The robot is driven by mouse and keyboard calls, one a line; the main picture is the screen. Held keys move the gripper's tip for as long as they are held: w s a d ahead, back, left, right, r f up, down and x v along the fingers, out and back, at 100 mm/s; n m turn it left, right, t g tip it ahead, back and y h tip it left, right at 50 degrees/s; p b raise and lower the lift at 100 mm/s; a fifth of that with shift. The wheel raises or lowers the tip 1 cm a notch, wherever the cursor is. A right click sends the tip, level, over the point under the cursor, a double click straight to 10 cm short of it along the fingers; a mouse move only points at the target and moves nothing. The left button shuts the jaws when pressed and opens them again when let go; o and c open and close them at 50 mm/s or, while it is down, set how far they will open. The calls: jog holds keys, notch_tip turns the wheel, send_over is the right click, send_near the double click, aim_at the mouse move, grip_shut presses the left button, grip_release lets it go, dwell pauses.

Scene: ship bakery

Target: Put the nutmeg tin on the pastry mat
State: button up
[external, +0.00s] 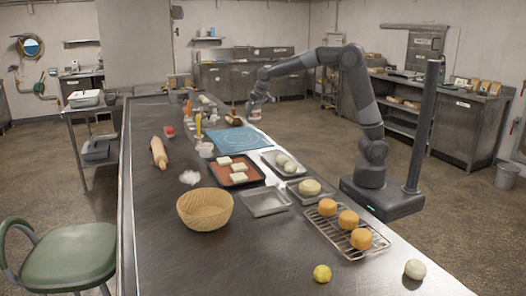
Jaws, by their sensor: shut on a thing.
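My gripper (257,104) is at the far right edge of the long steel counter, beyond the pastry mat. It is shut on a small pale and reddish thing, which I take for the nutmeg tin (254,115); it is too small for a label to be read. The blue pastry mat (228,143) lies flat on the counter, nearer the camera and to the left of the gripper. Its visible surface is clear. The fingers are too small to make out well.
A basket (204,212) is nearer.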

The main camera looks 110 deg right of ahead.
jog(key=s+d+m, duration=0.2)
jog(key=s+d, duration=0.3)
jog(key=s, duration=0.4)
jog(key=shift+g, duration=0.4)
jog(key=shift+w+a+f, duration=0.5)
jog(key=shift+w+f, duration=1.25)
jog(key=shift+f, duration=0.1)
jog(key=shift+w+a+f, duration=0.55)
jog(key=shift+w+f, duration=1.2)
jog(key=shift+f, duration=0.15)
jog(key=shift+w+a+f, duration=0.5)
jog(key=shift+w+f, duration=1.25)
jog(key=shift+f, duration=0.1)
jog(key=shift+f, duration=0.2)
jog(key=o, duration=1.3)
jog(key=shift+c, duration=0.2)
